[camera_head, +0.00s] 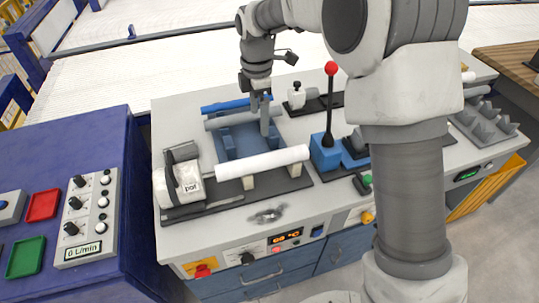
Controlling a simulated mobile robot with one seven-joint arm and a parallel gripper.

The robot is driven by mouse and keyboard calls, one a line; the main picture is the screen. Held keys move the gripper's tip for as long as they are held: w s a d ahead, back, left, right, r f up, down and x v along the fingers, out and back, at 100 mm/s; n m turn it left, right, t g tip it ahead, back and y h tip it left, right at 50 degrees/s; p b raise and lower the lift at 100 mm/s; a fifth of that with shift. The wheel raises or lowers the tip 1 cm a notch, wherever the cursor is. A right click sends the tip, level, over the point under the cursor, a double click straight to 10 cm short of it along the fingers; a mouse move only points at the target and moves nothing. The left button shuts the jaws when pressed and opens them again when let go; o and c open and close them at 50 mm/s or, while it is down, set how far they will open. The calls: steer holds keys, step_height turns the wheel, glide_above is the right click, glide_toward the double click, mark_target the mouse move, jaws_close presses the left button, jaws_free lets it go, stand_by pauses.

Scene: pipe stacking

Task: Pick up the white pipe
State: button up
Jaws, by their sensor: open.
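The white pipe (262,162) lies across two cream supports at the front of the workbench, with its left end by a grey clamp unit (180,186). My gripper (260,112) points down behind the white pipe, over a blue rack (248,142). It is open, with its fingers close to a grey pipe (225,120) that lies on the rack. I cannot tell whether the fingers touch the grey pipe. A blue pipe (222,106) lies just behind the grey one. My gripper is apart from the white pipe.
A blue device with a red-knobbed lever (331,70) stands right of the white pipe, near my arm. A blue cabinet (90,150) with a control box (87,217) is at the left. My arm hides part of the workbench's right side.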

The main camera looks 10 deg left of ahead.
glide_toward(262, 157)
steer(key=f, duration=0.5)
steer(key=shift+a+f, duration=0.15)
steer(key=shift+a, duration=0.05)
steer(key=shift+d+f, duration=0.15)
steer(key=shift+f, duration=1.35)
steer(key=shift+d+f, duration=0.1)
steer(key=shift+f, duration=1.35)
steer(key=shift+c, duration=0.3)
jaws_close()
steer(key=shift+r, duration=0.2)
